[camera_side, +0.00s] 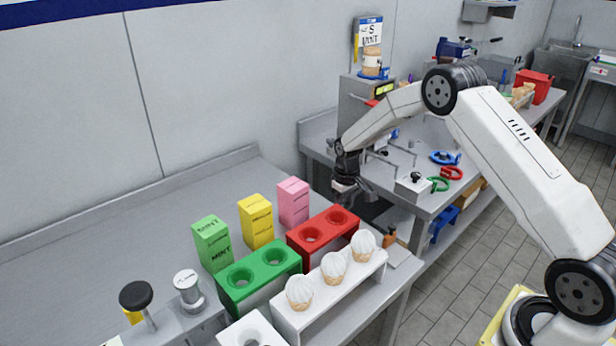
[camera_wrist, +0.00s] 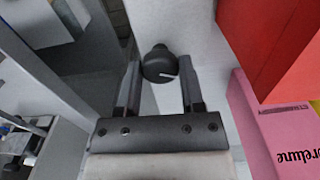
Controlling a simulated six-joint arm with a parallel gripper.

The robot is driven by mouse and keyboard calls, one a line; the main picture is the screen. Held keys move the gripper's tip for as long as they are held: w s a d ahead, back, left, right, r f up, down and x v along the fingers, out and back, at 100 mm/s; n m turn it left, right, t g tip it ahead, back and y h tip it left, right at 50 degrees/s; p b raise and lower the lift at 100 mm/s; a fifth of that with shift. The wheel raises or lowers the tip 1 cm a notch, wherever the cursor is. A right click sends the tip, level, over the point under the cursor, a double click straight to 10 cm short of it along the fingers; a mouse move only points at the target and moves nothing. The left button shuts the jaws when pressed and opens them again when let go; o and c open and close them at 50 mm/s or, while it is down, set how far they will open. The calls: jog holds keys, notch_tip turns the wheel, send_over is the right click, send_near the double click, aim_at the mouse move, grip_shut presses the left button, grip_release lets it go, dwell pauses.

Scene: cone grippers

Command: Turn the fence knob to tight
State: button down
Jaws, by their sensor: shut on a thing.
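The fence knob (camera_wrist: 159,66) is round and black with a white pointer line, seen from above in the wrist view. It sits between the tips of my two fingers, on or beside a pale grey strip. My gripper (camera_wrist: 160,78) is shut on it. In the side view my gripper (camera_side: 352,190) points down at the far right end of the near bench, behind the red block. The knob is hidden there behind the fingers and the block. I cannot read any loose or tight marking around the knob.
A red two-hole block (camera_side: 322,238) and a pink box (camera_side: 293,202) stand close to my gripper. A green block (camera_side: 258,277), yellow box (camera_side: 256,221), green box (camera_side: 212,244) and a white rack (camera_side: 330,303) with cones are farther along. The bench's back left is clear.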

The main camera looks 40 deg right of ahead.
aim_at(345, 206)
dwell(0.3)
jog(key=shift+c, duration=1)
grip_release()
jog(key=shift+r, duration=0.1)
jog(key=shift+r, duration=3.8)
jog(key=shift+s, duration=0.1)
